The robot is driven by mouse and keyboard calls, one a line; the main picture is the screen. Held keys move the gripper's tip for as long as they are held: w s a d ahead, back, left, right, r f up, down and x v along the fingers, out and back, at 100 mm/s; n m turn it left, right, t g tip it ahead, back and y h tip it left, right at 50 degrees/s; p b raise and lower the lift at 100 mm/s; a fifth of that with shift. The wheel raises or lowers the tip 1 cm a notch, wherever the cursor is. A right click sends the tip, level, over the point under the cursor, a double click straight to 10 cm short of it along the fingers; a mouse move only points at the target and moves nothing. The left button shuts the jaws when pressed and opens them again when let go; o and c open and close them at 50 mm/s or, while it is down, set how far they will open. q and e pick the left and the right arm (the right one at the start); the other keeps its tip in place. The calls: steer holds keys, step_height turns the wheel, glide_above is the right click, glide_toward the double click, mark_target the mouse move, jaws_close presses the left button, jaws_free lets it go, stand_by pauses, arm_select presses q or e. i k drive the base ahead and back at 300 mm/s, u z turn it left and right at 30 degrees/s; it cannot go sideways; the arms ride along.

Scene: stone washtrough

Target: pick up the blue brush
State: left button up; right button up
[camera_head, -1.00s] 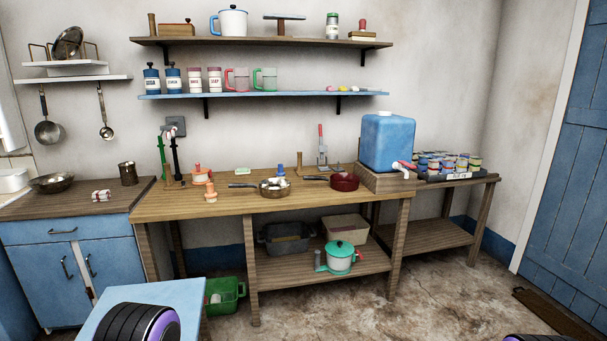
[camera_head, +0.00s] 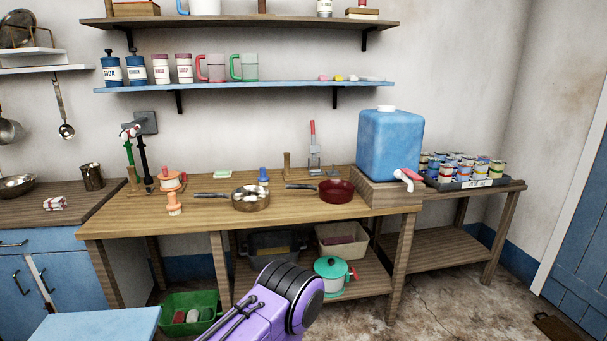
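A small blue object (camera_head: 263,176), which looks like the blue brush standing upright, is on the wooden table (camera_head: 120,222) behind the metal pan. It is small in the head view, and its lower part is partly hidden by the pan. An orange brush of similar shape (camera_head: 173,204) stands farther left near the front edge. A purple and black link of one of my arms shows at the bottom, in front of the table. Neither gripper's fingers are in view, and nothing touches the blue object.
A metal pan (camera_head: 251,199) and a dark red pan (camera_head: 337,191) flank the blue object in front. A blue water container (camera_head: 390,145) stands at right. A blue shelf (camera_head: 240,86) hangs above. A green crate (camera_head: 188,313) is on the floor below.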

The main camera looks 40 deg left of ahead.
mark_target(263, 180)
steer(key=u, duration=0.15)
steer(key=i, duration=0.95)
steer(key=u, duration=0.6)
